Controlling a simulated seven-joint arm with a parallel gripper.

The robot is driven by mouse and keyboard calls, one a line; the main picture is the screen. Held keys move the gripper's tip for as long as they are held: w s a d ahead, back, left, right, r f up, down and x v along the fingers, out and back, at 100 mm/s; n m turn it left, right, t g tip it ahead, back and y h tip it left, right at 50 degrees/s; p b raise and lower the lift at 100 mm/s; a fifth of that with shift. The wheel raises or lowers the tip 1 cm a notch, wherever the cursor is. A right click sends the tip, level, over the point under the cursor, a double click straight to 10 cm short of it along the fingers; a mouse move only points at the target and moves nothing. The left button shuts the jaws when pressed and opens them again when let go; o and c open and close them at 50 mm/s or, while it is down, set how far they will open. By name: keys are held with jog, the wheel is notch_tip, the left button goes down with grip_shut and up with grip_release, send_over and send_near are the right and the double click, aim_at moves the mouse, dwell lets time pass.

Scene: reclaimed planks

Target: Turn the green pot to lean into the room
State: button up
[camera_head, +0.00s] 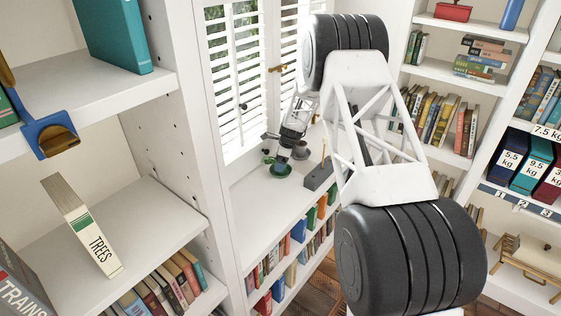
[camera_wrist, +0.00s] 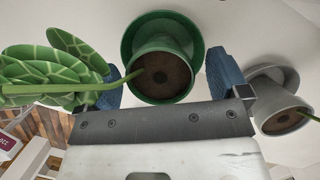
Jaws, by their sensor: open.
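The green pot (camera_wrist: 183,42) stands on a green saucer (camera_wrist: 201,52), with dark soil inside. Its stem and broad, pale-veined leaves (camera_wrist: 55,75) lean left in the wrist view. My gripper (camera_wrist: 165,78) is open, with one blue finger on each side of the pot. I see a gap on the right; the left finger is partly behind leaves, and I cannot tell whether it touches. In the head view the green pot (camera_head: 281,169) is small on the window ledge, partly hidden by my gripper (camera_head: 283,153).
A grey pot (camera_wrist: 277,105) on a grey saucer stands close to the right finger. White shutters (camera_head: 243,85) stand behind. Bookshelves flank the window.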

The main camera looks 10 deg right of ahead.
jog(key=shift+v, duration=3.9)
